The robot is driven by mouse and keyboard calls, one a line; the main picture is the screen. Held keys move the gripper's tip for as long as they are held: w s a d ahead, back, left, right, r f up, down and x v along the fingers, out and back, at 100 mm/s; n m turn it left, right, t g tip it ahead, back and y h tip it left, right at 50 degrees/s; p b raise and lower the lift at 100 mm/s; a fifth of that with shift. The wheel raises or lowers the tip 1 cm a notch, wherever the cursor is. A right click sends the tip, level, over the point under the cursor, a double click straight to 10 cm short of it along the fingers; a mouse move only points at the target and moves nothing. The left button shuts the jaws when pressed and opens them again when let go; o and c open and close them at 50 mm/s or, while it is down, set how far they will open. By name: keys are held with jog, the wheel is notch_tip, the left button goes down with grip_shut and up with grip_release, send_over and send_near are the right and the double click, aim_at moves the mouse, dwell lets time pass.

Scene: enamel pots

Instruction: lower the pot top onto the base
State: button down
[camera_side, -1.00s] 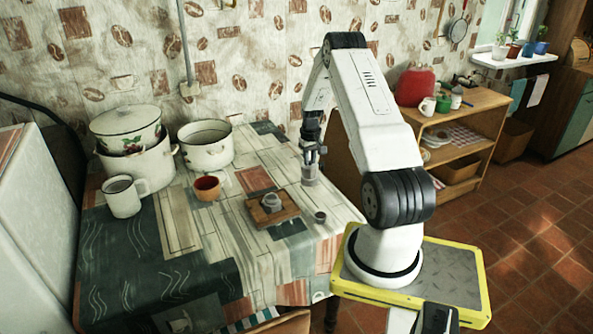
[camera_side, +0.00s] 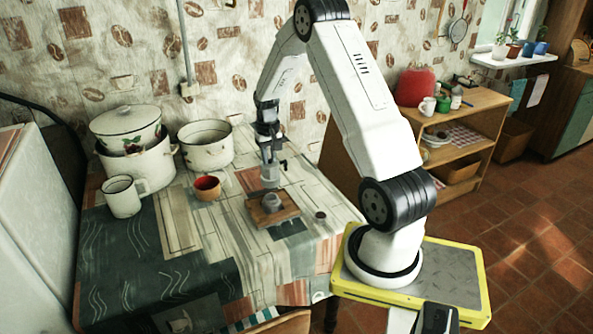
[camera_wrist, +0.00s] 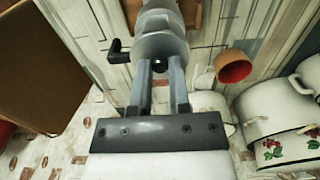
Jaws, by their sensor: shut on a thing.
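The grey metal pot top (camera_side: 270,178) is held upright in my gripper (camera_side: 269,160), just above the base. In the wrist view the pot top (camera_wrist: 158,42), with a black handle at its left, sits between the two fingers of my gripper (camera_wrist: 160,66). The grey base (camera_side: 271,203) stands on a small wooden board (camera_side: 287,211) on the table. A gap seems to show between top and base in the side view. In the wrist view the top hides most or all of the base.
A red-orange cup (camera_side: 207,188) stands left of the board. A white mug (camera_side: 123,196), an open white pot (camera_side: 206,146) and a stacked lidded pot (camera_side: 128,128) stand farther left. A small dark cup (camera_side: 320,217) is right of the board. The front tablecloth is clear.

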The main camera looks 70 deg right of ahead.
aim_at(269, 167)
jog(key=shift+a+f, duration=0.1)
jog(key=shift+f, duration=0.1)
jog(key=shift+f, duration=1.95)
jog(key=shift+f, duration=1.5)
dwell(1.1)
jog(key=c, duration=0.5)
grip_release()
jog(key=shift+r, duration=0.1)
jog(key=shift+r, duration=3.8)
